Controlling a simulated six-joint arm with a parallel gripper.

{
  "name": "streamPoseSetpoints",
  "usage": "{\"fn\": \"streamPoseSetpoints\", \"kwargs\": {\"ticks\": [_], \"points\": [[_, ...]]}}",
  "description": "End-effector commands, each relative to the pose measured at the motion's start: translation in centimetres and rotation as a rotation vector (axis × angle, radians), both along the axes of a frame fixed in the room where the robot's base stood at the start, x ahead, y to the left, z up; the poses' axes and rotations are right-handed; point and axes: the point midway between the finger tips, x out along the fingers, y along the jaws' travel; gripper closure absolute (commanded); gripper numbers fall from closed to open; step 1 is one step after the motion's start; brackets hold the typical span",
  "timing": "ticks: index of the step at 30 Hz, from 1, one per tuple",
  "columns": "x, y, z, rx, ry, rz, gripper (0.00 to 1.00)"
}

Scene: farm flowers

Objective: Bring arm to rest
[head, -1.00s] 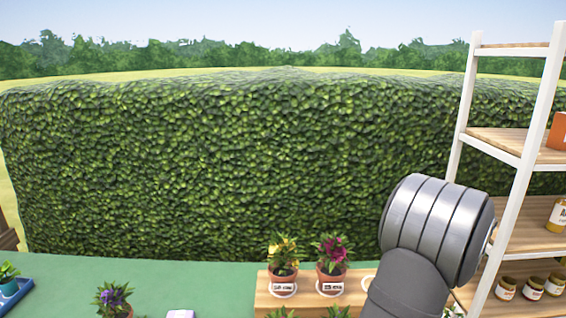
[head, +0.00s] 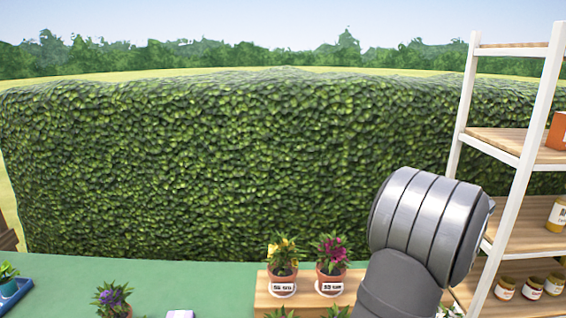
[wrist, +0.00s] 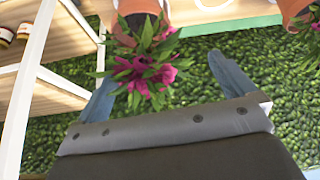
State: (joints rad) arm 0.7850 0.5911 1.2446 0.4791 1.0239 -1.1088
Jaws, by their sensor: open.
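My gripper (wrist: 163,80) is open in the wrist view, its two blue-grey fingers wide apart. A magenta-flowered plant (wrist: 150,65) shows between and beyond the fingers, its terracotta pot (wrist: 141,10) at the top edge. No contact shows, but I cannot tell the distance. In the head view my grey arm link stands at the lower right, and the gripper is hidden there. The magenta plant (head: 331,250) and a yellow-flowered plant (head: 283,255) stand upright in labelled pots on a wooden stand (head: 263,298).
A white-framed shelf (head: 518,190) with wooden boards and several jars (head: 533,287) stands right of my arm. A hedge (head: 190,170) stands behind.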

Motion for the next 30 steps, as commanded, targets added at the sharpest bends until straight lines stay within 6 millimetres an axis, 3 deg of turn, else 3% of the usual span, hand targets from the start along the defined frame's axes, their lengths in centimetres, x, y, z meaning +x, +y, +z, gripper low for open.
{"fn": "streamPoseSetpoints", "kwargs": {"ticks": [12, 30], "points": [[5.9, 6.2, -1.1, 0.001, 0.001, 0.123, 0.0], [12.6, 16.0, -2.6, 0.0, -0.001, 0.29, 0.0]]}}
